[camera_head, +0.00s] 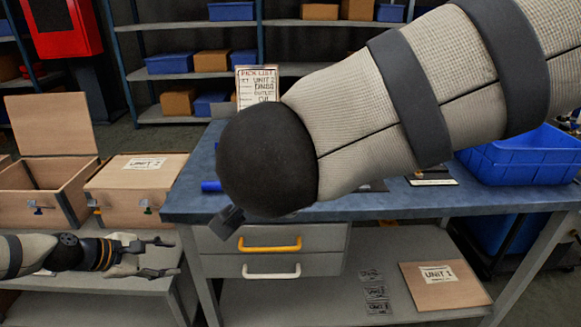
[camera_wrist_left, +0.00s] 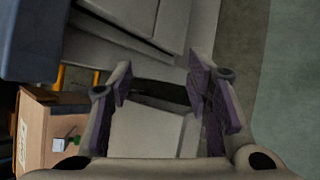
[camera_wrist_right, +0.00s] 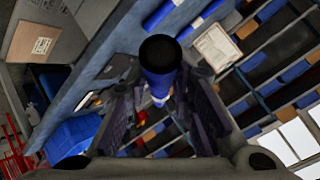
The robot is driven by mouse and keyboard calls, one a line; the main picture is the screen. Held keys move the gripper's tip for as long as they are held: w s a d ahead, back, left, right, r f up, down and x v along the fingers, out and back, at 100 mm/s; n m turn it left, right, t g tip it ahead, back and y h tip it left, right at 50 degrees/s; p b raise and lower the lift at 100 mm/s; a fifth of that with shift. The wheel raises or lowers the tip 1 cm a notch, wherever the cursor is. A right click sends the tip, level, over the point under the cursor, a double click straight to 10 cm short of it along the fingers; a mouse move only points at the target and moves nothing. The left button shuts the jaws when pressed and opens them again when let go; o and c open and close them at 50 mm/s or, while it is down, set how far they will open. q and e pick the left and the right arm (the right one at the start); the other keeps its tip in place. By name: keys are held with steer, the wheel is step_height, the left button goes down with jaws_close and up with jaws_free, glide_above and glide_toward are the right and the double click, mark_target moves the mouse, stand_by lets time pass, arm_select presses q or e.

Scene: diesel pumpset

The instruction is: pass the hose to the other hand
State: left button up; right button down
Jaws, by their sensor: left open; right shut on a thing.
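The hose (camera_wrist_right: 160,85) is blue with a black end and stands between the fingers of my right gripper (camera_wrist_right: 165,95) in the right wrist view. My right gripper is shut on it, and the black end points toward the camera. In the head view my right forearm hides that gripper and most of what is near it. A short blue piece (camera_head: 211,186) shows beside the arm there; I cannot tell if it is the held hose. My left gripper (camera_head: 166,257) is open and empty at the lower left, and its spread fingers also show in the left wrist view (camera_wrist_left: 160,85).
The blue workbench (camera_head: 400,204) spans the middle, with drawers (camera_head: 270,252) below. Wooden boxes (camera_head: 125,195) stand at the left, close to my left gripper. A blue bin (camera_head: 520,160) is on the bench's right. A pick list sign (camera_head: 257,85) stands behind.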

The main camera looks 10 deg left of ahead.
arm_select(q)
steer(key=s+d+f+m+g+h, duration=0.1)
steer(key=s+d+f+m, duration=0.15)
steer(key=d, duration=0.65)
steer(key=s+d+f+m+g+h, duration=0.1)
steer(key=s+d+f+m+g, duration=0.15)
steer(key=d, duration=0.65)
steer(key=s+d+f+m+g, duration=0.3)
steer(key=s+d+f+m, duration=0.15)
steer(key=s+d, duration=0.7)
steer(key=s+a+f+m+g+y, duration=0.1)
steer(key=s+m+g, duration=0.3)
steer(key=s, duration=0.8)
steer(key=s+a+r+m+y, duration=0.1)
steer(key=s+a+m+y, duration=0.4)
steer(key=a, duration=0.6)
steer(key=shift+s+a+r+m+t+y, duration=0.2)
steer(key=shift+s+a+m+t+y, duration=0.15)
steer(key=shift+s+m, duration=0.75)
steer(key=shift+s+d, duration=0.1)
steer(key=shift+s, duration=0.05)
